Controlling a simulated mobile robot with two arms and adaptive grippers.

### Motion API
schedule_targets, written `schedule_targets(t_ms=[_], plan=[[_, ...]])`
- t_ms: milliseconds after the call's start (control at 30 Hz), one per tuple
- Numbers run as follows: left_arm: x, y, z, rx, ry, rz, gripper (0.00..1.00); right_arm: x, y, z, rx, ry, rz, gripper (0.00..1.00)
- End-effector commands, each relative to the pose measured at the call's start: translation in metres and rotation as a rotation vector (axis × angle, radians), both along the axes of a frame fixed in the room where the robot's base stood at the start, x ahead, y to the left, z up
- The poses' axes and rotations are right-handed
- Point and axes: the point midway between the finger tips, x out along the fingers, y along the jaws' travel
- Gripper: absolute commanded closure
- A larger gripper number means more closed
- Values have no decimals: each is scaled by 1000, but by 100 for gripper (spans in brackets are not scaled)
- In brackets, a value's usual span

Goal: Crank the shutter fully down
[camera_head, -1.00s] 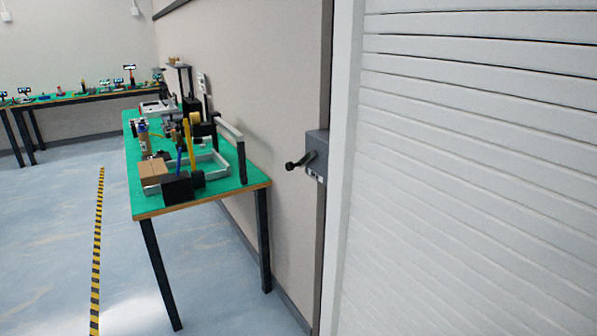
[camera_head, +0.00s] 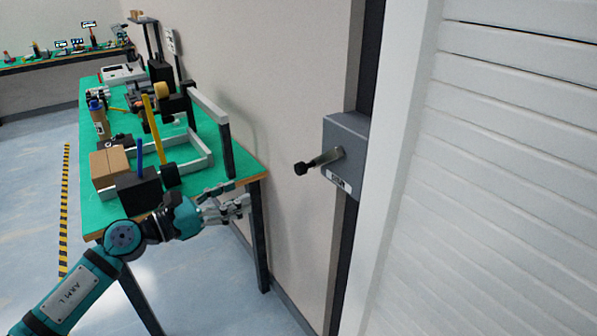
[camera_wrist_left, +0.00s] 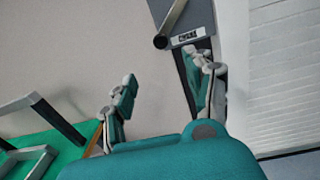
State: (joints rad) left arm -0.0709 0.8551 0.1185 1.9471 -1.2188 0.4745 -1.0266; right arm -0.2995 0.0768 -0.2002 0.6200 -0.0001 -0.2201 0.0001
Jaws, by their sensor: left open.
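The crank (camera_head: 319,161) sticks out to the left from a grey box (camera_head: 345,150) on the wall, beside the shutter's pale frame. The white slatted shutter (camera_head: 510,150) fills the right of the head view. My left gripper (camera_head: 246,204) is open and empty, left of and lower than the crank in that view. In the left wrist view, the crank's dark knob (camera_wrist_left: 160,41) and the labelled box (camera_wrist_left: 188,40) lie beyond the open fingers (camera_wrist_left: 165,88). The knob is apart from both fingers. My right gripper is in no view.
A green-topped table (camera_head: 105,212) stands at left with a cardboard box (camera_head: 110,166), a metal frame (camera_head: 212,120) and other equipment. My left arm is close to its near edge. A striped floor line (camera_head: 65,205) runs left of it.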

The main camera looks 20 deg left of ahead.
Motion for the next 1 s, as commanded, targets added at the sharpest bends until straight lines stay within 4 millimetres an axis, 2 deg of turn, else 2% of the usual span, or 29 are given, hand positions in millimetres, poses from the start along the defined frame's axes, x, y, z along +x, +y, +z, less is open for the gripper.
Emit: schedule_targets(t_ms=[167,700,1000], plan=[[15,-13,7,16,-13,-6,47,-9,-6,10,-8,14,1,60],[109,-80,6,8,-11,-5,47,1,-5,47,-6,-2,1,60],[137,-100,3,11,-9,-4,47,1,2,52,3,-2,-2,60]])
